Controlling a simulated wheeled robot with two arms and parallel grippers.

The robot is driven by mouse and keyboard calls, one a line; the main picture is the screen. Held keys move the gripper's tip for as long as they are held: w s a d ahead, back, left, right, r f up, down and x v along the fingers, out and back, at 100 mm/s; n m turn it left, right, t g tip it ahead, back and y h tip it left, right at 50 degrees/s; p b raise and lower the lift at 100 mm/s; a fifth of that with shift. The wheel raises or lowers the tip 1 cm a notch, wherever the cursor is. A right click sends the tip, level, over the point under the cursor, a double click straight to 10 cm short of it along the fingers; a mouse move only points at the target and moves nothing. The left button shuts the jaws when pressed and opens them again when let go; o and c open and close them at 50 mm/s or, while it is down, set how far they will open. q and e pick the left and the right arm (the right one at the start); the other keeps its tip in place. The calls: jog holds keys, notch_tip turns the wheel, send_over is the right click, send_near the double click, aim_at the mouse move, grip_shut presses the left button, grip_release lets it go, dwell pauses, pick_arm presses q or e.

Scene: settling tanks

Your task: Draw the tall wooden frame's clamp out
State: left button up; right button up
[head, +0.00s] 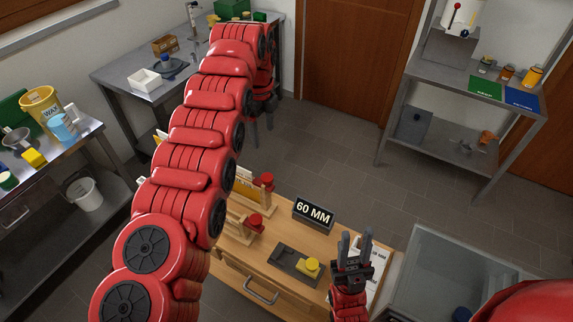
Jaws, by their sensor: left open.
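Two small wooden frames with red clamp knobs stand on the wooden cabinet top (300,240), partly behind my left arm. The farther frame (267,197) has a red clamp (266,180) and a yellowish panel beside it. The nearer frame (240,229) has a red clamp (255,220). I cannot tell for sure which frame is the tall one. My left gripper (262,125) is open, beyond the cabinet and well apart from both clamps, partly hidden by its arm. My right gripper (356,238) is open and empty, fingers upward, over the cabinet's right side.
A "60 MM" sign (313,213) and a dark tray (284,257) with a yellow knobbed piece (308,266) are on the cabinet. A grey metal basin (432,262) stands to the right. A steel shelf (448,150) is at back right; floor between is clear.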

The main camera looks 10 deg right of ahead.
pick_arm(q)
jog(key=s, duration=0.1)
jog(key=b, duration=0.9)
send_near(267, 177)
jog(key=shift+w, duration=0.15)
notch_tip(267, 177, down, 8)
jog(key=p, duration=0.4)
jog(key=shift+d+r, duration=0.1)
jog(key=shift+f, duration=0.4)
grip_shut()
